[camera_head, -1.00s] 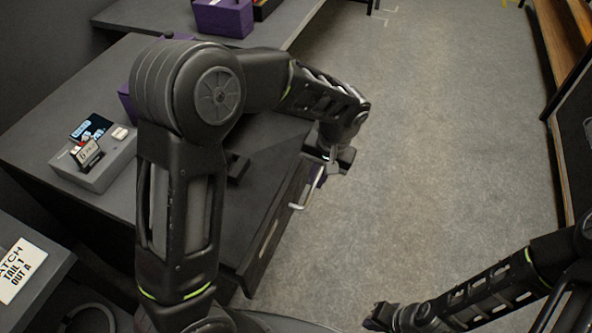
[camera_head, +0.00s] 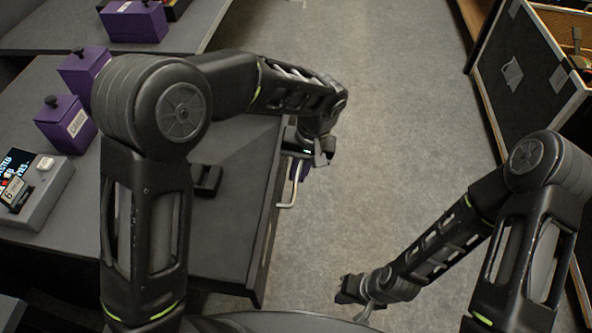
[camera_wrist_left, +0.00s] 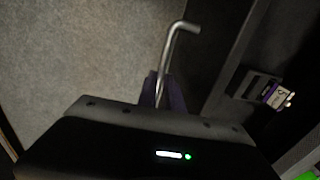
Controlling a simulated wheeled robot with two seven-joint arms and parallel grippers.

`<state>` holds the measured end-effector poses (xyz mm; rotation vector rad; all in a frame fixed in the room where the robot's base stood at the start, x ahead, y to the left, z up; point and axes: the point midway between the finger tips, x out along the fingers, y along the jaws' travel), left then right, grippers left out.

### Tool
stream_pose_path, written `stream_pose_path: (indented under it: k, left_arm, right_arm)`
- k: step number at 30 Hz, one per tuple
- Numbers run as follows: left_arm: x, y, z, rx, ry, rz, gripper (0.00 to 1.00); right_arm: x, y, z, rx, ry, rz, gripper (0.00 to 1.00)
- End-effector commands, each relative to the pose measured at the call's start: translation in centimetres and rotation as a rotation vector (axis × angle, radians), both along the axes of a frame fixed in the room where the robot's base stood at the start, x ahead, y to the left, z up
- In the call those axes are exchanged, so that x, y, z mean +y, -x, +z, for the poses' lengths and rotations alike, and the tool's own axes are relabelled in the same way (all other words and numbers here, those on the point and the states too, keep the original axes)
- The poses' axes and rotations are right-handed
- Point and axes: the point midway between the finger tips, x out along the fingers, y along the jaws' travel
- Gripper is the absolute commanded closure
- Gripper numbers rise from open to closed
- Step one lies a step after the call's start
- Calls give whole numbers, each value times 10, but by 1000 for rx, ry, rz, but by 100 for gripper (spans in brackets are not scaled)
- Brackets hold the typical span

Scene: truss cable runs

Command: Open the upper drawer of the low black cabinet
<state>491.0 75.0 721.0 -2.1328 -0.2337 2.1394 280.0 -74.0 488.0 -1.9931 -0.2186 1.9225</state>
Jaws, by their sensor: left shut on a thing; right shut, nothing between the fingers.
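The low black cabinet (camera_head: 235,245) stands left of the aisle, partly hidden behind my left arm. Its front faces the floor on the right and shows only as a narrow edge. A bent metal handle (camera_head: 287,205) sticks out there, and its rod also shows in the left wrist view (camera_wrist_left: 178,42). My left gripper (camera_head: 302,168) is shut on the handle; its purple fingers (camera_wrist_left: 163,92) are around the rod. I cannot tell how far the upper drawer stands out. My right gripper (camera_head: 352,291) is shut and empty, low over the floor, away from the cabinet.
Purple boxes (camera_head: 66,124) and a grey device with a screen (camera_head: 36,196) stand on the grey surface at left. A small black block (camera_head: 206,179) lies beside my left arm. A black case (camera_head: 520,75) stands at the right. The floor (camera_head: 370,120) between is clear.

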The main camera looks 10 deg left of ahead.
Motion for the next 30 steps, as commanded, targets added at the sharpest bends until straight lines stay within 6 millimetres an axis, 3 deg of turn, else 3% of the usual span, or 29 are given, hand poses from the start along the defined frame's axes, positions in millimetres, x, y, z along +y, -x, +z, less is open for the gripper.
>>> stream_pose_path:
  k: [2,3,11,22,30]
  left_arm:
    - [0,-1,0,-2,1,0,100]
    - [0,-1,0,-2,1,0,88]
    - [0,0,0,-1,0,0,67]
    - [-1,-1,7,-2,0,0,67]
    - [-9,-1,46,-4,2,-2,67]
  right_arm:
    - [0,0,0,0,0,0,100]
    - [0,0,0,0,0,0,100]
    - [0,0,0,0,0,0,100]
    - [0,0,1,0,0,0,100]
    - [0,0,4,0,0,0,100]
